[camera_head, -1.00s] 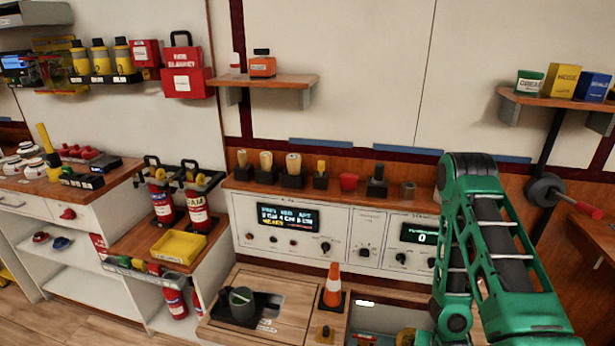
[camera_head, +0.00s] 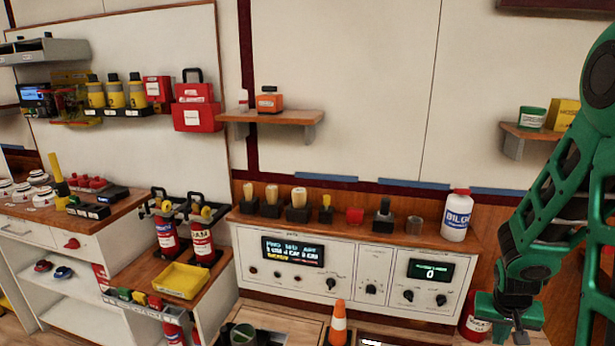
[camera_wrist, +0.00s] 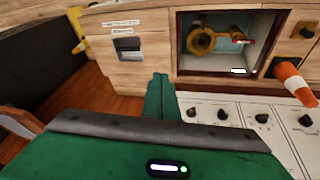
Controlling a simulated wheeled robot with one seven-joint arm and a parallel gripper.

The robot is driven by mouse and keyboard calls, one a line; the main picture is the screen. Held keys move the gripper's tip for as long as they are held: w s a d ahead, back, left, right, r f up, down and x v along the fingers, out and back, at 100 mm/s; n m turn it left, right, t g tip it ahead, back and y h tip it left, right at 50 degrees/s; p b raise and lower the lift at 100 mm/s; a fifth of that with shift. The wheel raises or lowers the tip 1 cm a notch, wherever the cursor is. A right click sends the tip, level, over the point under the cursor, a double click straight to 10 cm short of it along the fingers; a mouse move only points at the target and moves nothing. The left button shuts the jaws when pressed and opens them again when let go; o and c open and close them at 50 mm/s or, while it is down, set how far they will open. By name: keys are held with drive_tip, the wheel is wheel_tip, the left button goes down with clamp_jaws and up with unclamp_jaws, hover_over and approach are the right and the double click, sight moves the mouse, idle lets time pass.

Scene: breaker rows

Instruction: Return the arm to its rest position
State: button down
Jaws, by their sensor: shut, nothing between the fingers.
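My green arm (camera_head: 560,190) stands at the right edge of the head view, bent, with its wrist hanging down at the lower right in front of the wooden panel. My gripper (camera_wrist: 160,82) shows in the wrist view as two green fingers pressed together, shut and empty. In the head view its fingertips are hard to make out near the bottom edge. No object is held.
A console (camera_head: 345,265) with displays and knobs lies left of my wrist. A white BILGE bottle (camera_head: 456,217) stands on its ledge near my arm. The wrist view shows an open compartment (camera_wrist: 225,75) holding a brass-coloured valve (camera_wrist: 200,42).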

drive_tip(key=s+a+r+g+y, duration=0.1)
drive_tip(key=s+a+r, duration=0.2)
drive_tip(key=s+r, duration=0.6)
drive_tip(key=s+a+r+g+y, duration=0.1)
drive_tip(key=s+a+r, duration=0.3)
drive_tip(key=s+r, duration=0.4)
drive_tip(key=s+y, duration=0.1)
drive_tip(key=s, duration=0.3)
drive_tip(key=shift+a+r+m, duration=0.3)
drive_tip(key=shift+r, duration=0.1)
drive_tip(key=shift+s+d, duration=0.1)
drive_tip(key=shift+s, duration=0.05)
